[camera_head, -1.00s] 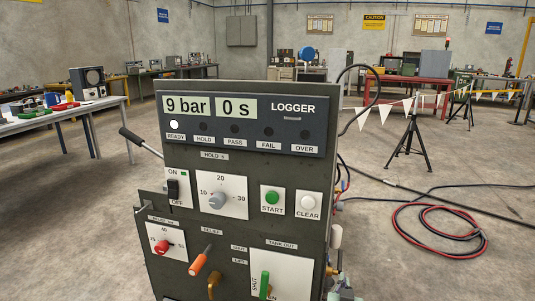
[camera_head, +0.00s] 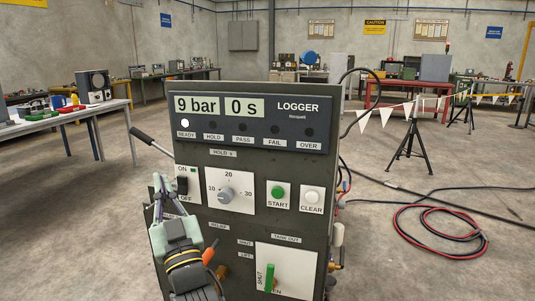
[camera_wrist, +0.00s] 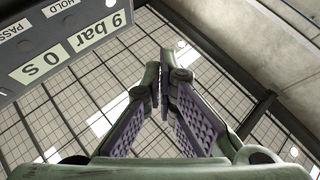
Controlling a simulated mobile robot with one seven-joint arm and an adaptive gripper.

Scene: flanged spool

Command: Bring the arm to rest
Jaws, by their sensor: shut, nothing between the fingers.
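My gripper (camera_head: 164,184) is in front of the lower left of the dark test panel (camera_head: 258,165) in the head view. Its fingers point up, and it hides the dial at the panel's lower left and part of the ON/OFF switch. In the wrist view my gripper (camera_wrist: 160,82) has its fingers together with nothing between them. The logger display (camera_wrist: 72,48), reading 9 bar and 0 s, shows upside down at the upper left there. Whether the gripper touches the panel cannot be told.
The panel carries a grey hold knob (camera_head: 226,194), a green START button (camera_head: 278,192), a white CLEAR button (camera_head: 312,196), an orange relief handle (camera_head: 209,252) and a green tank-out lever (camera_head: 270,277). A black lever (camera_head: 143,137) sticks out left. Hoses (camera_head: 438,222) lie right.

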